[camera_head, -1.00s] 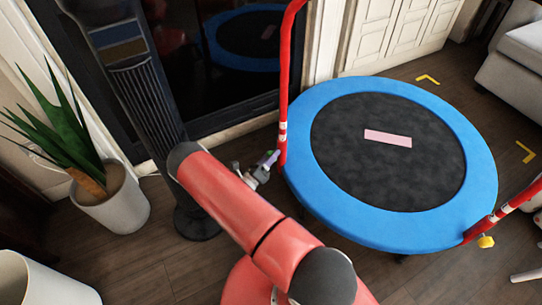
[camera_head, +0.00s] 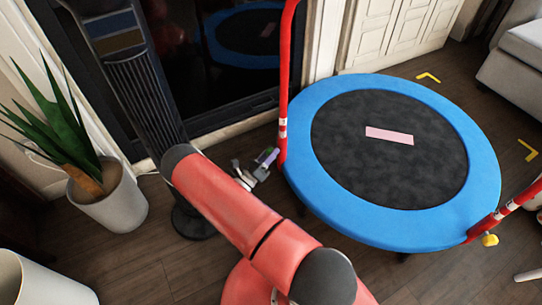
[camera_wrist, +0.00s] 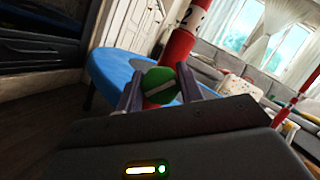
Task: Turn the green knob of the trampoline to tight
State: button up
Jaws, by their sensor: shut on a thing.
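The trampoline (camera_head: 330,190) has a blue rim, a black mat and red handle posts. The green knob (camera_wrist: 163,88) sits by the foot of the left red post (camera_head: 283,130). In the wrist view it lies between the two fingers of my gripper (camera_wrist: 160,91), which is shut on it. A pale bar crosses the knob's face at a slant. In the head view my gripper (camera_head: 266,157) is small beside the post and mostly covers the knob. I cannot read a tight or loose mark.
A yellow knob (camera_head: 490,240) is on the right post. A dark ribbed column (camera_head: 150,100) and a potted plant (camera_head: 112,200) stand left of the trampoline. A white cabinet (camera_head: 395,30) is behind it, and a grey sofa (camera_head: 525,60) is at the upper right. Dark floor is clear in front.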

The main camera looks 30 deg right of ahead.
jog(key=m+g+b, duration=0.1)
jog(key=m, duration=0.1)
jog(key=m+g+h+b, duration=0.1)
jog(key=m+b, duration=0.1)
jog(key=m, duration=0.1)
jog(key=m+g+b, duration=0.1)
jog(key=m+b, duration=0.1)
jog(key=shift+f+m+g+h, duration=0.2)
jog(key=shift+m+g+h, duration=0.1)
jog(key=shift+h, duration=0.1)
jog(key=m+g+b, duration=0.1)
jog(key=m+g, duration=0.1)
jog(key=m, duration=0.1)
jog(key=m+g+b, duration=0.1)
jog(key=m+b, duration=0.1)
jog(key=m, duration=0.2)
jog(key=shift+s+r+g, duration=0.1)
jog(key=shift+r+g, duration=0.1)
jog(key=shift+g, duration=0.2)
jog(key=shift+m, duration=0.5)
jog(key=o, duration=1)
jog(key=shift+r, duration=0.1)
notch_tip(320, 180, up, 20)
jog(key=p, duration=0.3)
jog(key=shift+s, duration=0.1)
